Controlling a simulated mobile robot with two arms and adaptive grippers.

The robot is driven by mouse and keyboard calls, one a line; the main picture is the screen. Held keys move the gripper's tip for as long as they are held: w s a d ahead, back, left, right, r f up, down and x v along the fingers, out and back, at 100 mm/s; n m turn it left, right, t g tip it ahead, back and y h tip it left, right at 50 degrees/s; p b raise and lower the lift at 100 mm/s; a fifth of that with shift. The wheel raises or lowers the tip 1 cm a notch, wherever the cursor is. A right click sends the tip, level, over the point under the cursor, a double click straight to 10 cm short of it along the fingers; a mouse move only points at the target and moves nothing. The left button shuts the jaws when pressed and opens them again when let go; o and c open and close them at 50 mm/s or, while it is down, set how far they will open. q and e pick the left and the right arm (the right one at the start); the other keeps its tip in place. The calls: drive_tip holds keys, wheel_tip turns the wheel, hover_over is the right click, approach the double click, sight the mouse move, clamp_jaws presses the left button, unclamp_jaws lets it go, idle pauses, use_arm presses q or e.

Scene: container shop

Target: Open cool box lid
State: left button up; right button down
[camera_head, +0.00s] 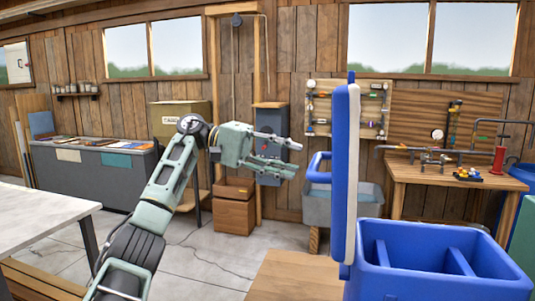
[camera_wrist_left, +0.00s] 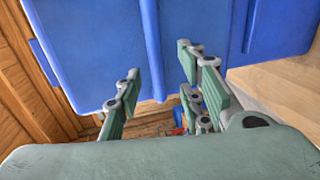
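The blue cool box (camera_head: 440,270) stands at the lower right of the head view, its top uncovered and inner dividers showing. Its lid (camera_head: 340,170) stands upright, nearly edge-on, along the left side of the box; its pale liner faces right. A blue handle (camera_head: 316,168) sticks out left from the lid. My left gripper (camera_head: 297,158) is left of the lid, fingers apart and empty, pointing toward the handle. In the left wrist view the open gripper (camera_wrist_left: 160,85) is in front of a large blue ribbed panel (camera_wrist_left: 110,40), apparently the lid's outer face. My right gripper is not in view.
A white table (camera_head: 40,215) is at the left. A wooden workbench (camera_head: 450,180) with pipes stands behind the box. A grey tub (camera_head: 325,207) and a wooden crate (camera_head: 235,215) are behind my gripper. Open floor lies around my left arm.

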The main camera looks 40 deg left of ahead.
use_arm(q)
drive_tip(key=v, duration=0.6)
drive_tip(key=shift+a, duration=0.2)
drive_tip(key=shift+s, duration=0.1)
